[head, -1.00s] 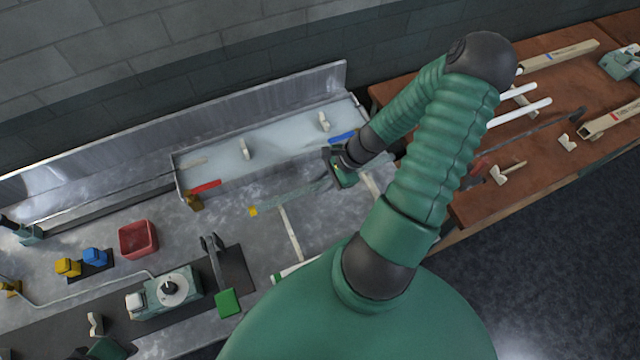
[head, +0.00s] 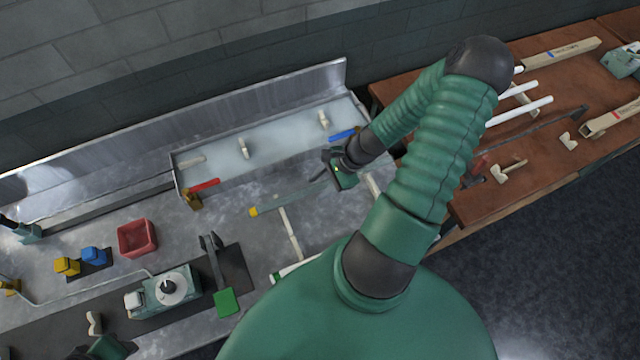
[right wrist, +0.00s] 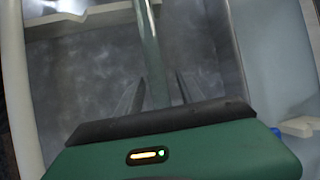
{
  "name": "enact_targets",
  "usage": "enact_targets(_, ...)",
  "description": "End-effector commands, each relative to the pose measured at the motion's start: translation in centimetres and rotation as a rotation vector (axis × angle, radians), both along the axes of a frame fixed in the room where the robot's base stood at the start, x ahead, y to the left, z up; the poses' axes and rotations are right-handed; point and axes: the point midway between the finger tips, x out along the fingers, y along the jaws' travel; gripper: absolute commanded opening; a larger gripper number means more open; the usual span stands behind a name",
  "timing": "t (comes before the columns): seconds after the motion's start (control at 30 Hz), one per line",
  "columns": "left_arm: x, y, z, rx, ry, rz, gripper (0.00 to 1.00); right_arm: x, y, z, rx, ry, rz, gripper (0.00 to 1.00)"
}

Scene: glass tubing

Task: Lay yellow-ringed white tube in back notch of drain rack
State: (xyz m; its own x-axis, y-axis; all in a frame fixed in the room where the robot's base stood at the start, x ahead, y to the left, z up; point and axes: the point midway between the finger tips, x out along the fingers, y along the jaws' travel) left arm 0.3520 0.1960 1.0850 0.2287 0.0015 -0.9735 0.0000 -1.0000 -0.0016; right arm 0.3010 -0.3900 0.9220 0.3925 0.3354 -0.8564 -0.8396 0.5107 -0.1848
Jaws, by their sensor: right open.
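My right gripper (head: 318,177) is open at the tube's right part. In the right wrist view the tube (right wrist: 149,45) runs between the spread fingers (right wrist: 158,92) and crosses a pale rail (right wrist: 95,20). I cannot see the notch itself.
A pale tray (head: 215,160) with a red piece (head: 205,186) and a blue piece (head: 342,135) stands behind the tube. A green-ringed white tube (head: 294,268) lies in front. A red bin (head: 138,239) stands left. White tubes (head: 520,111) lie on the brown table.

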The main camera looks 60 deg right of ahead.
Motion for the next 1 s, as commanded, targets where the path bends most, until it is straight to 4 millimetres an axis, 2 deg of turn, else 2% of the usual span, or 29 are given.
enact_targets(0.1,0.0,0.0,0.2,0.0,0.0,0.0,0.36,0.0,0.0,0.3,-0.001,0.001,0.0,0.45)
enact_targets(0.23,0.0,0.0,0.4,0.0,0.0,0.0,0.36,-0.4,-0.5,1.8,-0.007,0.001,-0.002,0.45)
enact_targets(0.5,0.0,0.0,0.2,0.0,0.0,0.0,0.36,-3.2,-2.8,7.9,-0.009,0.001,-0.003,0.45)
enact_targets(0.63,0.0,0.0,0.2,0.0,0.0,0.0,0.36,-4.2,-3.7,10.0,-0.006,0.001,-0.001,0.45)
enact_targets(0.87,0.0,0.0,0.2,0.0,0.0,0.0,0.36,-4.7,-4.1,11.2,0.0,0.0,0.001,0.45)
enact_targets(1.0,0.0,0.0,0.2,0.0,0.0,0.0,0.36,-4.2,-3.2,11.2,-0.028,0.014,0.074,0.45)
